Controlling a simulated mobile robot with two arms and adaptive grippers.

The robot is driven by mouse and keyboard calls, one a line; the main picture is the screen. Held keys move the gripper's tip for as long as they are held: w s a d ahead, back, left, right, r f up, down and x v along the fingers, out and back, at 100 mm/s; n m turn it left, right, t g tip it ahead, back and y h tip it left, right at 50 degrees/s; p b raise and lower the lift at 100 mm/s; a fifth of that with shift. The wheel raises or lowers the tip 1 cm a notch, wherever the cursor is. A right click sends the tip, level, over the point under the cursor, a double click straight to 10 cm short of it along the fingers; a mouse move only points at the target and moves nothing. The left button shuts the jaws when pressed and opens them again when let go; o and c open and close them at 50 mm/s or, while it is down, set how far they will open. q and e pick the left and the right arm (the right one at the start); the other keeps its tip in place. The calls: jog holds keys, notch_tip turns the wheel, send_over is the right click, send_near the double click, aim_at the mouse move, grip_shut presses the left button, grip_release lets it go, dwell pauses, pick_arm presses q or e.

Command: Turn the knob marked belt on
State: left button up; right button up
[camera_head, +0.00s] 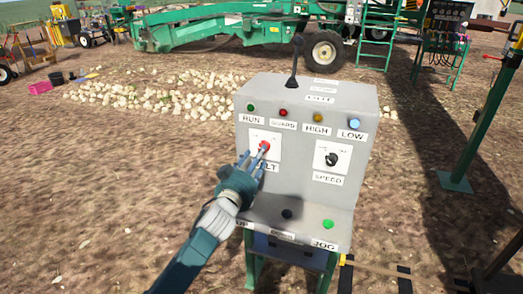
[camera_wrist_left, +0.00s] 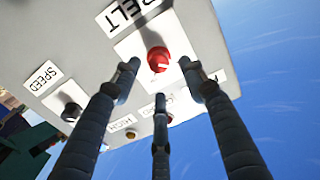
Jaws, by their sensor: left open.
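The belt knob (camera_head: 264,146) is red and sits on a white plate on the left of the grey control box's (camera_head: 300,205) front face. My left gripper (camera_head: 250,162) is just in front of it, and its fingers partly cover the BELT label. In the left wrist view the red knob (camera_wrist_left: 158,58) shows beyond the spread fingers (camera_wrist_left: 160,85), with a white pointer line on it. The fingers are open around the line to the knob, and a small gap seems to remain. Whether any fingertip touches it I cannot tell. My right gripper is not in view.
The black speed knob (camera_head: 331,159) is to the right. Indicator lamps (camera_head: 318,117) run along the top, below a black lever (camera_head: 294,62). A green button (camera_head: 327,224) is on the lower ledge. A green post (camera_head: 480,120) stands at the right. Open dirt lies left.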

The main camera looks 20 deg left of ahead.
pick_arm(q)
jog(key=w, duration=0.4)
jog(key=shift+w+d, duration=0.1)
jog(key=shift+w, duration=0.2)
grip_shut()
